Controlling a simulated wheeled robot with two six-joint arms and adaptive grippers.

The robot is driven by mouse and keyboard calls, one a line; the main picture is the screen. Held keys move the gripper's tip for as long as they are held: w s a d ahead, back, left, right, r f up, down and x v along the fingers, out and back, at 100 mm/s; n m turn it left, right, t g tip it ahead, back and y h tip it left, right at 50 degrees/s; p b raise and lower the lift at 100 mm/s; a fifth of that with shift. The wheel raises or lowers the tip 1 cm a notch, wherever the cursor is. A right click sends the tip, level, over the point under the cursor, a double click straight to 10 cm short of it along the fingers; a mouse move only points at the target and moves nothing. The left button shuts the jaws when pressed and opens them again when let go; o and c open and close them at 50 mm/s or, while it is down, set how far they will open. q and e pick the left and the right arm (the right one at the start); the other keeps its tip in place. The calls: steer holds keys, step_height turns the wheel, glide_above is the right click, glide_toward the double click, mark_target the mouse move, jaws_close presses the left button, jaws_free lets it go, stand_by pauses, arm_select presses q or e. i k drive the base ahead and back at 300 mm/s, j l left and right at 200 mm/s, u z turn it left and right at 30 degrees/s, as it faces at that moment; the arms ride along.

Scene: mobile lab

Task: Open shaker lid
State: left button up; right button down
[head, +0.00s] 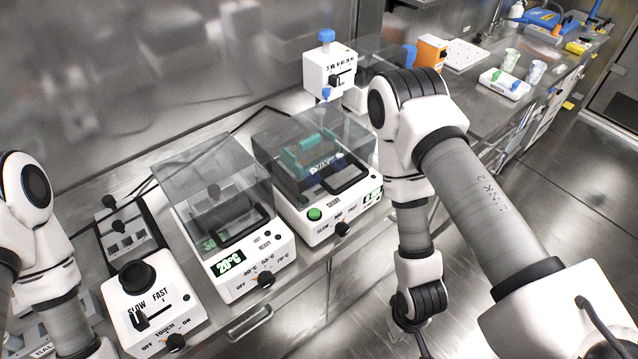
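The shaker (314,214) is a white unit with a green button, a black knob and SLOW to FAST markings, in the middle of the head view. Its smoky transparent lid (290,128) is down over the body, with a dark handle (347,179) at the front. Through the lid I see a teal rack-like object (308,153). My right arm stands just to the right of the shaker and hides what lies behind it. My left arm is at the left edge. Neither gripper's fingers show.
Left of the shaker stands a similar lidded heater (240,262) showing 20°C. A vortex mixer (150,312) is at the front left. A white pump-like unit (328,70) with a blue top is behind. The steel bench (285,283) is bare in front of the shaker.

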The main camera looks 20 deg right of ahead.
mark_target(342, 174)
steer(key=k+l+z, duration=0.1)
steer(key=l, duration=0.25)
steer(key=k+l+z, duration=0.15)
steer(key=l, duration=0.2)
steer(key=k+l+z, duration=0.1)
steer(key=l, duration=0.3)
steer(key=k+l+z, duration=0.1)
steer(key=l, duration=0.3)
steer(key=k, duration=0.1)
